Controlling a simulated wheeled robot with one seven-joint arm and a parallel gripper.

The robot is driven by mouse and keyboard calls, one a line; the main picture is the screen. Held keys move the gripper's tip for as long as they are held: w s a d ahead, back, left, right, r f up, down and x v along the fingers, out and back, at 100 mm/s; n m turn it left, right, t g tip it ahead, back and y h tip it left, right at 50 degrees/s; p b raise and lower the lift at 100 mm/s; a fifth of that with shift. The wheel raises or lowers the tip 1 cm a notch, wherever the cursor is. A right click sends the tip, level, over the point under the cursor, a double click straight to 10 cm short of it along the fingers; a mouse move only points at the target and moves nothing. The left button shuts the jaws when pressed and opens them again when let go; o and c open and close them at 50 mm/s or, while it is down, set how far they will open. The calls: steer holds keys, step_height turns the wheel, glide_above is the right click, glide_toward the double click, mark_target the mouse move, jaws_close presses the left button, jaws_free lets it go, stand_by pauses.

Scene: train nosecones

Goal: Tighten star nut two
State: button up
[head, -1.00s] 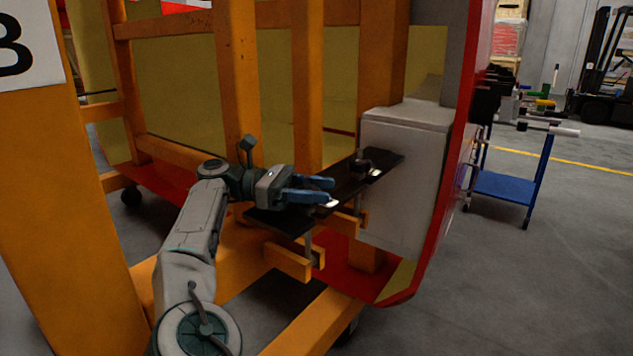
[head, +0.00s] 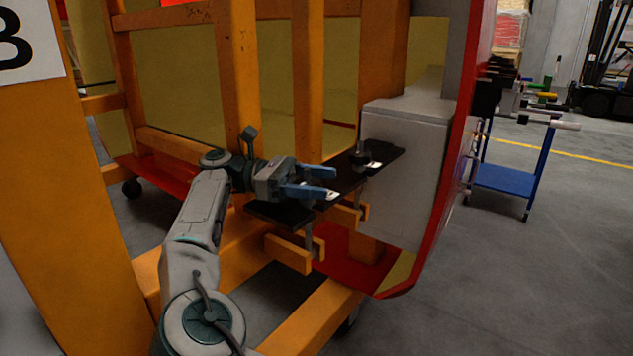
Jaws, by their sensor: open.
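A dark clamping plate (head: 272,211) lies across orange brackets in front of the white box. A black star nut (head: 361,157) stands upright near the plate's far right end, on a threaded rod. My gripper (head: 332,183) is above the plate's left part with its two blue fingers pointing right. The fingers are open and apart, with no object visible between them. The star nut is to the right of the fingertips, a short way off. A second star nut cannot be made out; the gripper may cover part of the plate.
The orange frame posts (head: 306,90) stand close behind my gripper. The white box (head: 408,170) and the red shell edge (head: 450,160) bound the right side. A blue cart (head: 505,178) stands farther right on open floor.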

steer(key=p+v, duration=0.2)
steer(key=v, duration=0.1)
steer(key=p+v, duration=0.1)
steer(key=v, duration=0.1)
steer(key=shift+w+a+r+p, duration=0.1)
steer(key=shift+a+r+p, duration=0.05)
steer(key=shift+r+p, duration=0.2)
steer(key=p, duration=0.4)
steer(key=shift+w+a, duration=0.25)
steer(key=shift+a, duration=0.05)
steer(key=shift+a+p, duration=0.15)
steer(key=shift+p, duration=0.9)
steer(key=p, duration=0.4)
steer(key=shift+w+a, duration=0.1)
steer(key=shift+a, duration=0.25)
steer(key=p, duration=0.4)
steer(key=shift+a, duration=0.2)
steer(key=shift+f+p, duration=0.3)
steer(key=shift+p, duration=0.4)
